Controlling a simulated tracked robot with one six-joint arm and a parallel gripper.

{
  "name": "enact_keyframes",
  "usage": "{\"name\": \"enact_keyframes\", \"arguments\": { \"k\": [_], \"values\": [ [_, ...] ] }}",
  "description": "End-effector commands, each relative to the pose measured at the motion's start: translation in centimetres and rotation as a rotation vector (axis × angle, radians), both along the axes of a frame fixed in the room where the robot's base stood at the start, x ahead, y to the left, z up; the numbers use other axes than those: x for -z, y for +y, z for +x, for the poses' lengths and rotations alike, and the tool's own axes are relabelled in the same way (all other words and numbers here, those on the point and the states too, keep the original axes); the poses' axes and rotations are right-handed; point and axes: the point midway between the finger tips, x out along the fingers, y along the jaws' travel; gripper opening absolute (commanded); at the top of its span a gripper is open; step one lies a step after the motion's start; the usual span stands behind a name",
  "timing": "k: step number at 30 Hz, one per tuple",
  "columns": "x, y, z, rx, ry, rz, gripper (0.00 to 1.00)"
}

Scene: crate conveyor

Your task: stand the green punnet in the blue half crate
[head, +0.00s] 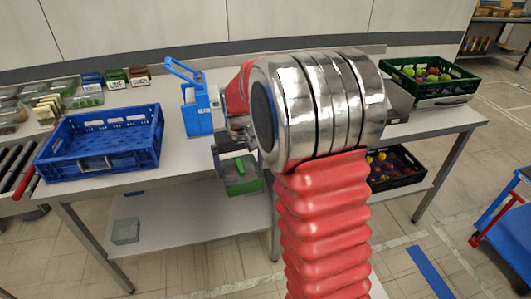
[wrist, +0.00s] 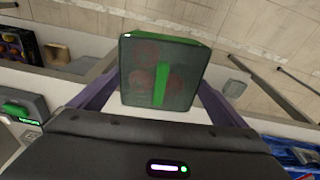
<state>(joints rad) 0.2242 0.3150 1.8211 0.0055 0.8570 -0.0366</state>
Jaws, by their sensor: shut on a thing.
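The green punnet (wrist: 165,72) is a clear-sided box with a green rim, a green stripe and dim reddish round contents. My gripper (wrist: 158,98) is shut on it, with a purple finger at each side. In the head view the green punnet (head: 240,176) hangs in front of the table's front edge, partly hidden by my arm. The blue half crate (head: 103,142) stands on the table at the left, well left of my gripper (head: 236,160). It looks empty. Its corner also shows at the lower right of the wrist view (wrist: 298,150).
A blue device with a handle (head: 198,110) stands between the crate and my arm. A green crate of fruit (head: 430,88) is at the right end, a black crate (head: 398,172) on the shelf below. A roller conveyor (head: 18,165) lies left. Small punnets and labelled boxes line the back left.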

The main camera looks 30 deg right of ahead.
Motion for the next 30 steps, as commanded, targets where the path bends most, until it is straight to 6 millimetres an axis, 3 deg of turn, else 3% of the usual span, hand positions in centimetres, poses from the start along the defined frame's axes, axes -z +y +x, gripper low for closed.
{"name": "enact_keyframes", "arguments": {
  "k": [6, 12, 17, 30],
  "values": [
    [2.2, 6.8, 0.6, -0.102, -0.001, 0.000, 0.64],
    [3.6, 11.2, 0.4, -0.172, -0.001, 0.000, 0.64],
    [4.0, 12.4, 0.3, -0.191, -0.002, 0.000, 0.64],
    [4.0, 12.4, 0.3, -0.192, -0.002, 0.000, 0.64]
  ]
}}
